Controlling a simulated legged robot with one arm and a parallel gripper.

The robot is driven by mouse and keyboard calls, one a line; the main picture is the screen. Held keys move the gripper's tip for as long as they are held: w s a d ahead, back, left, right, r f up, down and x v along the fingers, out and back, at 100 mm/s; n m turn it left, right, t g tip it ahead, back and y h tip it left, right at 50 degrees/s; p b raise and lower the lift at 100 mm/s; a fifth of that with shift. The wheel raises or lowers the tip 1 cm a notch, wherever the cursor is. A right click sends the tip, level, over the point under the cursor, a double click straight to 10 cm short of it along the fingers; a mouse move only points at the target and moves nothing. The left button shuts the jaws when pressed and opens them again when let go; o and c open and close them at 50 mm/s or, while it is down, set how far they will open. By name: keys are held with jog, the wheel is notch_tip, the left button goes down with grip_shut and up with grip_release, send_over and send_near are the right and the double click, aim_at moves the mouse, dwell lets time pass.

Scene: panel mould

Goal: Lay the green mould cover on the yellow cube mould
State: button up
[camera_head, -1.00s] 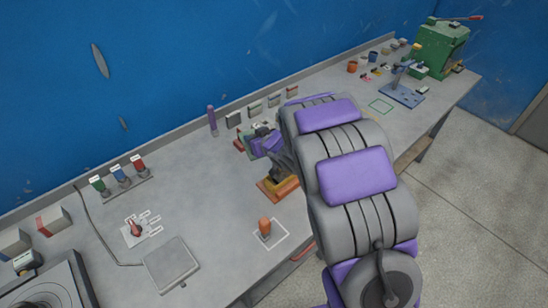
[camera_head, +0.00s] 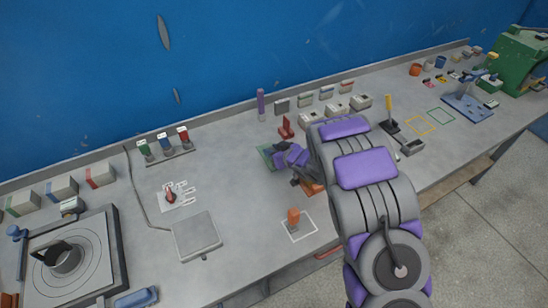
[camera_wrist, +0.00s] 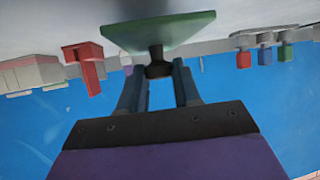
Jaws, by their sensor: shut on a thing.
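My gripper (camera_head: 279,155) is above the middle of the bench, and its fingers (camera_wrist: 158,72) are shut on the dark knob of the green mould cover. The cover (camera_wrist: 160,30) is a flat green plate in the wrist view, with its knob between the fingertips. In the head view the cover (camera_head: 264,156) shows at the left of the gripper, partly hidden by it.
A red stand (camera_head: 286,127) is just behind the gripper. A grey plate (camera_head: 197,236) lies to the left. Yellow (camera_head: 420,122) and green (camera_head: 433,112) outlines at the right are empty.

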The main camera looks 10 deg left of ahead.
jog(key=f, duration=0.3)
jog(key=shift+a+b, duration=0.3)
jog(key=shift+a, duration=0.6)
jog(key=o, duration=0.6)
jog(key=shift+a+f, duration=0.1)
jog(key=shift+a, duration=0.05)
jog(key=shift+o, duration=2.3)
jog(key=shift+d, duration=0.75)
jog(key=shift+s+r, duration=0.45)
jog(key=shift+r, duration=0.1)
jog(key=p+v, duration=0.2)
jog(key=v, duration=0.7)
jog(key=shift+d, duration=0.4)
jog(key=shift+s+r, duration=0.4)
jog(key=shift+s, duration=0.05)
